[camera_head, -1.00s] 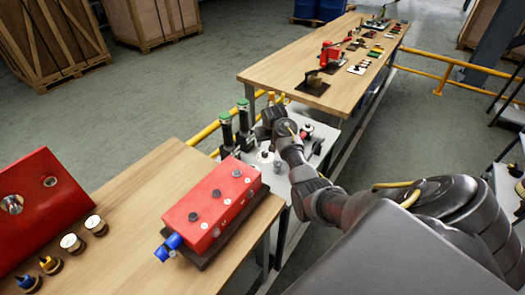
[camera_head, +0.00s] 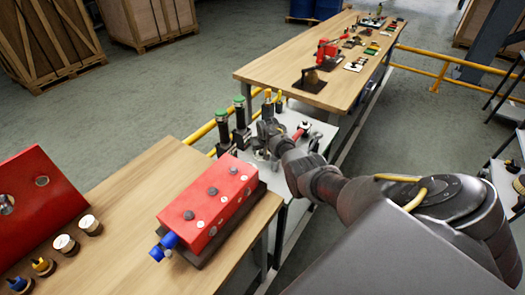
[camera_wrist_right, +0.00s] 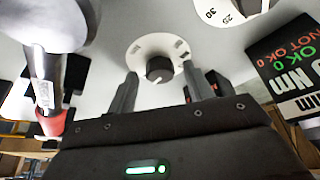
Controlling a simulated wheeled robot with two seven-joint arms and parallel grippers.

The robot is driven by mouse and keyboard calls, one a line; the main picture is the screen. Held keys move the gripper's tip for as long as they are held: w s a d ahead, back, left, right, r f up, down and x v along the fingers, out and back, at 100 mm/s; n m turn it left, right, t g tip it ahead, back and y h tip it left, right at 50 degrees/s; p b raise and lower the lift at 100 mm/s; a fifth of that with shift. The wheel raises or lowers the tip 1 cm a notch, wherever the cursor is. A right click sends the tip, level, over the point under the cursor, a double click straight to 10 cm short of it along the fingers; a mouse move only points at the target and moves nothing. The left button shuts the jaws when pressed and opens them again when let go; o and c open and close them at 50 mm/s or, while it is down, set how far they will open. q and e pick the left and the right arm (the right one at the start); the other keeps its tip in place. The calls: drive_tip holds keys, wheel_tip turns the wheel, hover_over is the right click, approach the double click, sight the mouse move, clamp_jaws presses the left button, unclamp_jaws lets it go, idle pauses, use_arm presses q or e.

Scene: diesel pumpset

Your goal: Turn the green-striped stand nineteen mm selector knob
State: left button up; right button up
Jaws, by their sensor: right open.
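In the right wrist view, a dark round selector knob (camera_wrist_right: 158,69) sits on a white marked dial (camera_wrist_right: 136,52) on a pale panel. My right gripper (camera_wrist_right: 160,74) is open, its fingers pointing at the panel on either side of the knob, with the knob in the gap; I cannot tell if they touch it. In the head view my right gripper (camera_head: 268,133) is over the grey stand (camera_head: 312,141) between the benches and hides the knob there. No green stripe is clear on the knob's panel. My left gripper is not in view.
Two green-topped dark cylinders (camera_head: 240,112) stand left of my gripper. A red box (camera_head: 210,203) is on the near bench (camera_head: 125,205). In the wrist view, a metal shaft with a red end (camera_wrist_right: 50,105) is left, a torque display (camera_wrist_right: 290,65) right, another dial (camera_wrist_right: 232,10) above.

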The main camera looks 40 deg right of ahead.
drive_tip(key=shift+c, duration=0.2)
drive_tip(key=c, duration=0.9)
drive_tip(key=shift+c, duration=0.2)
drive_tip(key=shift+n, duration=0.3)
drive_tip(key=shift+n+y, duration=0.3)
drive_tip(key=shift+n, duration=0.3)
drive_tip(key=shift+d+n+y+b, duration=0.15)
drive_tip(key=shift+n+y+b, duration=0.15)
drive_tip(key=shift+n, duration=0.4)
drive_tip(key=n+y+b, duration=0.1)
drive_tip(key=n, duration=0.1)
drive_tip(key=shift+f+n, duration=0.1)
drive_tip(key=shift+n, duration=0.2)
drive_tip(key=shift+n+t+b, duration=0.3)
drive_tip(key=shift+n+b, duration=0.2)
drive_tip(key=shift+b, duration=0.1)
drive_tip(key=shift+y, duration=0.3)
